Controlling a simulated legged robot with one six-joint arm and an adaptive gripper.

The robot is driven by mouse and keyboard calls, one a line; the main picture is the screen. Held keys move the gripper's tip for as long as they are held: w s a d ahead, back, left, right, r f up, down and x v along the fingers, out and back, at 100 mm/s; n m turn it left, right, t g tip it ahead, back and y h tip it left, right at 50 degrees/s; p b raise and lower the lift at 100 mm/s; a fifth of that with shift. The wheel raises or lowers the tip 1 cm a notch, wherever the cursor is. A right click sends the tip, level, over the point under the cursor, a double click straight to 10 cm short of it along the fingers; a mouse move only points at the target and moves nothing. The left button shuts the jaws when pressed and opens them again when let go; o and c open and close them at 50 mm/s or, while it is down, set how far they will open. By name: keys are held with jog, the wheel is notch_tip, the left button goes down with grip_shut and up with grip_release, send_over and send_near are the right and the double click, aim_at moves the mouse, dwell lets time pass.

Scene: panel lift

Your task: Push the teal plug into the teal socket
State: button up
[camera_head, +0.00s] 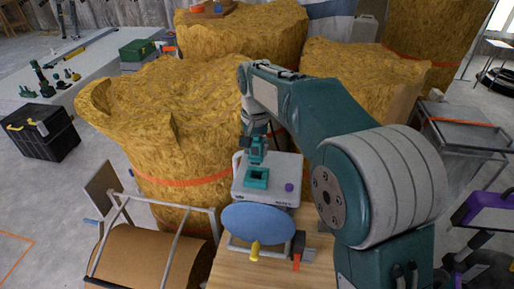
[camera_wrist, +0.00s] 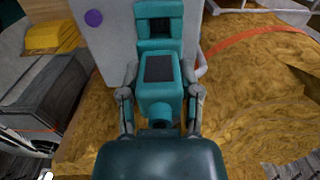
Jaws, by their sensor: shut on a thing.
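The teal plug (camera_wrist: 160,100) is held between the two fingers of my gripper (camera_wrist: 161,98), which is shut on it. In the head view the teal plug (camera_head: 257,157) is upright below my gripper (camera_head: 256,146). The teal socket (camera_head: 257,179) is a block with a dark opening, on top of a pale panel box (camera_head: 274,165). The plug is just above and behind the socket's opening, apart from it. In the wrist view the teal socket (camera_wrist: 158,8) shows beyond the plug at the top, its dark opening visible.
A purple knob (camera_head: 289,187) sits on the box right of the socket. A blue oval disc (camera_head: 258,223) stands in front on a wooden table (camera_head: 228,268). A large straw-coloured bale (camera_head: 165,130) stands close behind and left. A wire-framed roll (camera_head: 150,258) is at front left.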

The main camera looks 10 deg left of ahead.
aim_at(256, 138)
jog(key=shift+w, duration=0.2)
dwell(0.3)
jog(key=shift+f, duration=2.9)
jog(key=shift+s+f, duration=0.1)
jog(key=shift+f, duration=0.35)
jog(key=o, duration=1.2)
jog(key=shift+c, duration=0.2)
notch_tip(256, 138, up, 12)
jog(key=shift+f, duration=0.1)
